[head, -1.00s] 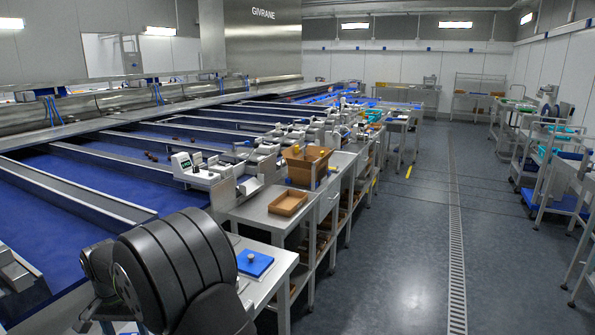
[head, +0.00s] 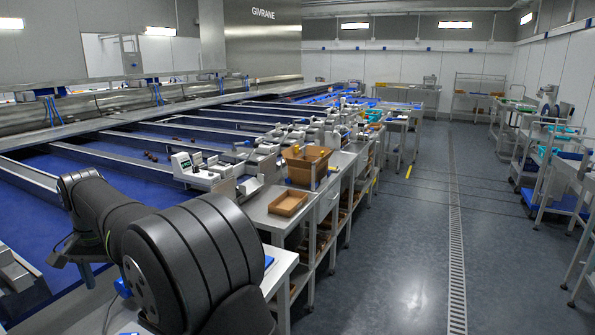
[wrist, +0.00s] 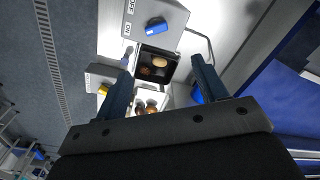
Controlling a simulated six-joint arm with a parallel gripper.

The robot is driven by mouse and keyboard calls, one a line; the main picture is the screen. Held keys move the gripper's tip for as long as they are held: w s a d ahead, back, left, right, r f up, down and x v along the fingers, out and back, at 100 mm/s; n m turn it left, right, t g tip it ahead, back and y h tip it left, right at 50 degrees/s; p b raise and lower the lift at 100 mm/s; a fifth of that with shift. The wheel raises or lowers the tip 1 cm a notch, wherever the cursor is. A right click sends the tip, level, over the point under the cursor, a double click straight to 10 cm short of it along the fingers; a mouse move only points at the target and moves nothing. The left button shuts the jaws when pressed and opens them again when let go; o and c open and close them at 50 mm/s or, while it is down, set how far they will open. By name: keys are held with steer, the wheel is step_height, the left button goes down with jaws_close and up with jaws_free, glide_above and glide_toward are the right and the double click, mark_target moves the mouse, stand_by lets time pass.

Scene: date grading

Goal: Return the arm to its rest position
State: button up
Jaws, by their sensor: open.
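My gripper (wrist: 162,66) shows in the wrist view with its two dark blue fingers spread apart. Nothing is held between them. A white container (wrist: 139,97) with brown pieces lies nearer, partly between the fingers. In the head view my black arm fills the lower left, bent over the bench and the blue belt. The gripper's fingers cannot be made out clearly there.
A brown tray (head: 288,203) and a brown crate (head: 307,178) stand on the steel benches right of my arm. A white device (head: 200,176) sits by the blue belt (head: 30,222). The floor (head: 400,260) to the right is clear.

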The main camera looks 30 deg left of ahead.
mark_target(127, 334)
step_height(127, 334, down, 14)
steer(key=n+y, duration=0.1)
steer(key=n, duration=0.3)
steer(key=n+y, duration=0.2)
steer(key=n, duration=0.2)
steer(key=shift+d+r+t, duration=0.1)
steer(key=shift+d+t, duration=0.05)
steer(key=shift+t, duration=0.15)
steer(key=shift+d+f+n+y, duration=0.25)
steer(key=shift+f+n+y, duration=0.25)
steer(key=shift+f+n, duration=0.3)
